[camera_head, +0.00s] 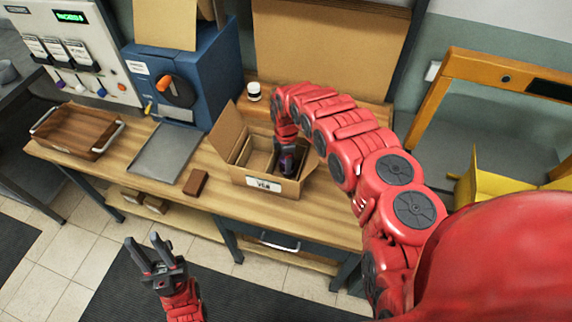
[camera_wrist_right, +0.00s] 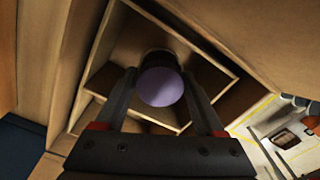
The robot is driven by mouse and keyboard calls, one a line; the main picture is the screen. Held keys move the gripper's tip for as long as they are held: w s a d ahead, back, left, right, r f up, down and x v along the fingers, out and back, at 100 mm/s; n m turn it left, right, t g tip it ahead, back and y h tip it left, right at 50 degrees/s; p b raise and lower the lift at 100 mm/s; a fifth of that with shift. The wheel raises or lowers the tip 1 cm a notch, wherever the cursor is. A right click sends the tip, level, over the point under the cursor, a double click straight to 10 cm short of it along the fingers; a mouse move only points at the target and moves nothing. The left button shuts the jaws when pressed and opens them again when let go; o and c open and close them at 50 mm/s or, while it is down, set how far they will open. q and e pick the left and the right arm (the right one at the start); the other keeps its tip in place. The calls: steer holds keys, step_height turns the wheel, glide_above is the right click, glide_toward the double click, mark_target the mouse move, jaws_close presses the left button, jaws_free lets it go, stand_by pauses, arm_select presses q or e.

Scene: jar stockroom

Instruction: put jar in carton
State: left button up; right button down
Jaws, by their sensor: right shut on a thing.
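The open cardboard carton (camera_head: 266,185) stands on the wooden workbench, flaps up, with a divider inside. My right gripper (camera_head: 287,163) reaches down into the carton's right-hand compartment. In the right wrist view the gripper (camera_wrist_right: 165,95) is shut on a jar with a purple lid (camera_wrist_right: 160,87) and dark sides. The jar is upright or nearly so, between compartment walls; whether its base touches the carton floor is hidden. In the head view the arm and gripper mostly hide the jar. My left gripper (camera_head: 147,252) is open and empty in front of the bench, above the floor.
A small white-lidded jar (camera_head: 253,91) stands behind the carton. Left on the workbench (camera_head: 325,212) are a brown block (camera_head: 196,182), a metal tray (camera_head: 166,152), a blue machine (camera_head: 200,75) and a wooden tray (camera_head: 77,128). A yellow bin (camera_head: 490,186) is at right.

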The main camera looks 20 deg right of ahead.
step_height(320, 180, down, 2)
steer(key=shift+a+f, duration=0.1)
steer(key=shift+f, duration=0.6)
steer(key=shift+f, duration=0.1)
jaws_free()
